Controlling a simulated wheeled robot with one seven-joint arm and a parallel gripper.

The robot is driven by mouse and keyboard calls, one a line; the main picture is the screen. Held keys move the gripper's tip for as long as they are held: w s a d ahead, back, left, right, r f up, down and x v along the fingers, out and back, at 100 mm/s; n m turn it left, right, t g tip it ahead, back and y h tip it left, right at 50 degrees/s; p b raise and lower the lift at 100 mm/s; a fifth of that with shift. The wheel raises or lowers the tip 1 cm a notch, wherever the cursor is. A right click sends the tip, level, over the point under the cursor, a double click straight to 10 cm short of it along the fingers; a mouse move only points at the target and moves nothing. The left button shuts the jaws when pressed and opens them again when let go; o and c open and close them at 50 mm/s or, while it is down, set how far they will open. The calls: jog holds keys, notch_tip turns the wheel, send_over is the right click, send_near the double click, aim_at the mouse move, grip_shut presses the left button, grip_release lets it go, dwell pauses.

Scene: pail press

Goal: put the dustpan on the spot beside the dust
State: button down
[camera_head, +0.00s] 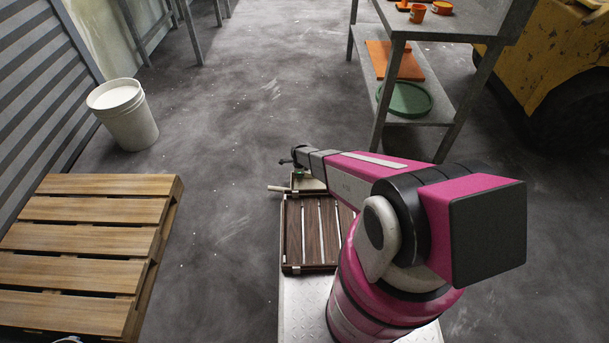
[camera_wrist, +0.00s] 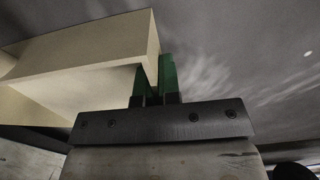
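The cream dustpan (camera_head: 311,184) is at the front end of my base, just beyond the dark slatted tray, partly hidden by my arm. A pale stick-like part (camera_head: 278,188), seemingly its handle, juts out to the left. In the wrist view the dustpan (camera_wrist: 85,45) fills the upper left as a pale box shape. My gripper (camera_head: 298,174) is at the dustpan; its green fingers (camera_wrist: 155,80) are close together with the dustpan's wall edge between them. Whether the dustpan rests on anything is unclear. I make out no distinct dust pile or marked spot, only pale floor smudges and specks.
A wooden pallet (camera_head: 88,225) lies at the left, with a white pail (camera_head: 123,114) beyond it. A metal shelf table (camera_head: 440,31) with orange and green items stands at upper right, beside a yellow machine (camera_head: 553,50). The middle floor is open.

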jog(key=shift+a+f, duration=0.1)
jog(key=shift+f, duration=0.05)
jog(key=c, duration=1.3)
grip_release()
notch_tip(320, 180, up, 12)
jog(key=r, duration=0.1)
jog(key=s+d+r+n, duration=0.6)
jog(key=s+r, duration=0.2)
jog(key=r, duration=0.5)
jog(key=s+d+r+n, duration=0.6)
jog(key=s+r, duration=0.2)
jog(key=r, duration=0.6)
jog(key=s+d+r+n, duration=0.6)
jog(key=s+r, duration=0.2)
jog(key=r, duration=0.5)
jog(key=shift+s+d+r, duration=0.3)
jog(key=shift+d, duration=0.05)
